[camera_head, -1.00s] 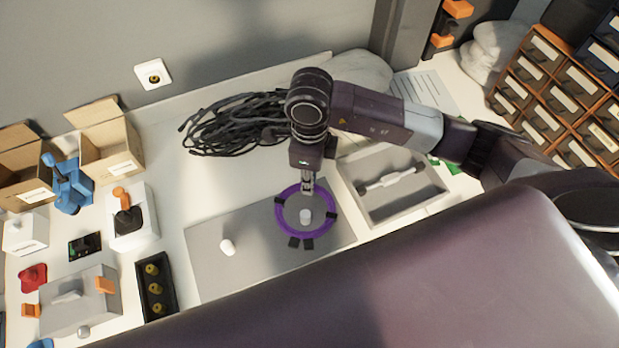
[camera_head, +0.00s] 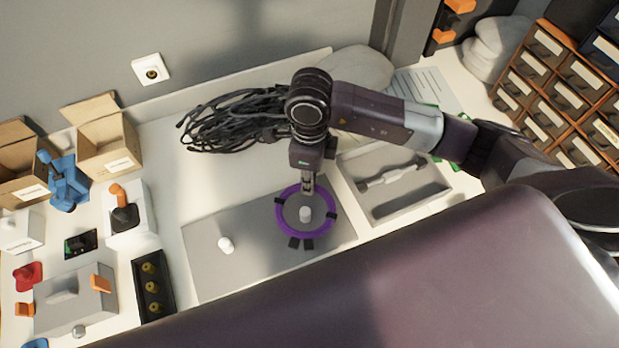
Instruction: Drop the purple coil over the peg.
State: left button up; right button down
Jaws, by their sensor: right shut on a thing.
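The purple coil (camera_head: 281,222) is a ring with several black bands. It lies over or just above the grey board (camera_head: 208,268). A white peg (camera_head: 305,214) shows inside the ring's opening. A second white peg (camera_head: 226,245) stands on the board to the left, outside the ring. My right gripper (camera_head: 307,192) points down and is shut on the ring's far edge. I cannot tell whether the ring touches the board. My left gripper is not in view.
A grey tray with a light tool (camera_head: 392,174) is right of the board. Black cables (camera_head: 235,122) lie behind. Open cartons (camera_head: 104,147), a blue device (camera_head: 64,184) and a black holder (camera_head: 152,285) stand at the left. Drawers (camera_head: 560,90) stand at the back right.

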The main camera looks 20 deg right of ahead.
jog(key=shift+f+b, duration=1.65)
jog(key=shift+f, duration=0.15)
jog(key=c, duration=1.8)
grip_release()
jog(key=shift+o, duration=0.2)
notch_tip(320, 180, up, 12)
jog(key=shift+w, duration=0.1)
